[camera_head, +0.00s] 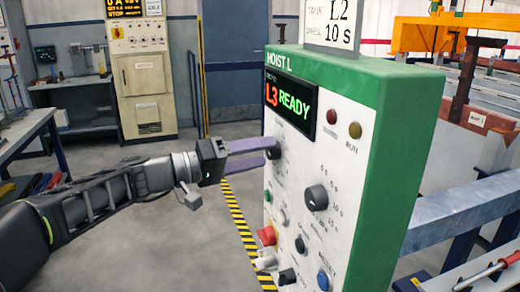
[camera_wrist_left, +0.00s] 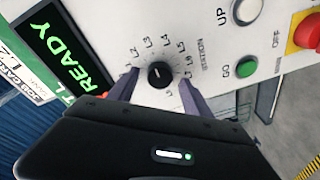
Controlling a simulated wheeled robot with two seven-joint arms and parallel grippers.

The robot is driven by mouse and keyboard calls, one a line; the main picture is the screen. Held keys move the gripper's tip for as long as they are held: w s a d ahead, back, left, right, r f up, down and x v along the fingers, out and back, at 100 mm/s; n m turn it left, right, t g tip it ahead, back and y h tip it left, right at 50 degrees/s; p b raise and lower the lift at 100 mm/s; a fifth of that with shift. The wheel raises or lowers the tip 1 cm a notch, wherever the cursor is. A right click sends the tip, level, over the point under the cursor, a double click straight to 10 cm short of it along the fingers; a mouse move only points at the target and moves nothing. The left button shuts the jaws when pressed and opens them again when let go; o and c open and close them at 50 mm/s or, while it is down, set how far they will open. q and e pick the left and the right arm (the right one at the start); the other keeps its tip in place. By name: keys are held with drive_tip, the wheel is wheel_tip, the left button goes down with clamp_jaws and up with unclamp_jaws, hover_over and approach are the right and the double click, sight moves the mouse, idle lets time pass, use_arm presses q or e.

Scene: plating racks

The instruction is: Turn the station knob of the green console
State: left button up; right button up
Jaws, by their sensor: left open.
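The green console (camera_head: 398,130) stands at centre right in the head view, its white panel facing left. Its display (camera_head: 290,104) reads "L3 READY", and the sign (camera_head: 333,24) on top reads L2 and 10 s. The black station knob (camera_wrist_left: 160,74) shows in the left wrist view amid a ring of L labels; its exact pointer setting is hard to tell. My left gripper (camera_head: 270,151) is open at the panel. In the left wrist view its two fingers (camera_wrist_left: 159,82) stand either side of the knob; contact cannot be told. My right gripper is not in view.
A larger black knob (camera_head: 316,198), a red button (camera_head: 267,236) and a blue button (camera_head: 323,280) sit lower on the panel. A green GO button (camera_wrist_left: 247,67) shows in the left wrist view. A grey rail (camera_head: 465,207) runs right of the console.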

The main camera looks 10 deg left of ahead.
use_arm(q)
drive_tip(key=shift+w+d, duration=0.25)
drive_tip(key=shift+d, duration=0.05)
drive_tip(key=shift+c, duration=0.5)
clamp_jaws()
